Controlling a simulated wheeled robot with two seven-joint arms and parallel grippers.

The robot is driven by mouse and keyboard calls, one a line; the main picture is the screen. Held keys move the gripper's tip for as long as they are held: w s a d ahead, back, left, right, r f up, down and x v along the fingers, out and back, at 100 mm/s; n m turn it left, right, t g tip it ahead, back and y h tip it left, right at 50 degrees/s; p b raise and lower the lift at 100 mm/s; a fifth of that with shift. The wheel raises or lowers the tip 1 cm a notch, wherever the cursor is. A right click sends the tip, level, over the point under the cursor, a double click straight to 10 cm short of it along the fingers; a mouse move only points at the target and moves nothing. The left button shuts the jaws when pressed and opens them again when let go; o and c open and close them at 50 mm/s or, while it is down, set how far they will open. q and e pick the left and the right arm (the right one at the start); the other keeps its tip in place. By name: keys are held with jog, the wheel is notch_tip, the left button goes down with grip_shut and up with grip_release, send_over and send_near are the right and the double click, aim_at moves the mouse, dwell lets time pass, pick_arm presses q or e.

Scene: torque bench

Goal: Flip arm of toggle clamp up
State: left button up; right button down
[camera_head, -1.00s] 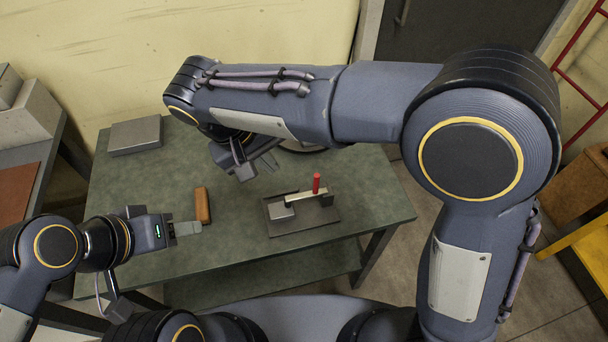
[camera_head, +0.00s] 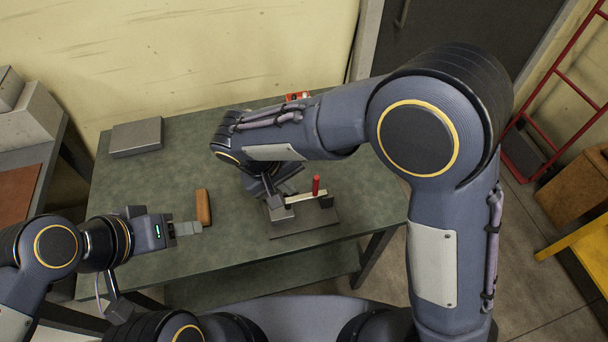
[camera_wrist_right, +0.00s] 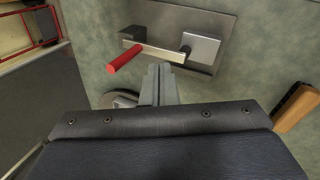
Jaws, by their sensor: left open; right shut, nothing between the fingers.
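The toggle clamp sits on a grey base plate (camera_head: 305,228) on the green bench. Its light metal arm (camera_head: 300,199) lies flat, reaching over a grey block (camera_head: 281,214). A red handle (camera_head: 316,186) stands up from the arm. In the right wrist view the handle (camera_wrist_right: 124,59) points toward the lower left, and the block (camera_wrist_right: 200,47) is beyond the arm. My right gripper (camera_head: 291,183) is shut and empty, just behind the clamp arm. Its fingertips (camera_wrist_right: 160,72) show close to the arm and handle; contact cannot be told. My left gripper (camera_head: 190,229) is open and empty, left of the clamp.
A brown block (camera_head: 203,206) lies just beyond my left gripper. A grey box (camera_head: 136,136) sits at the bench's back left. A red item (camera_head: 297,97) is at the back edge. The bench (camera_head: 150,190) between box and brown block is clear.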

jog(key=shift+w+d+r+p, duration=0.1)
jog(key=shift+w+d+p, duration=0.15)
jog(key=shift+d, duration=0.4)
jog(key=shift+w+d+p, duration=0.15)
jog(key=shift+w+d, duration=0.2)
jog(key=shift+d, duration=0.25)
jog(key=shift+w+d, duration=0.25)
jog(key=shift+d, duration=0.3)
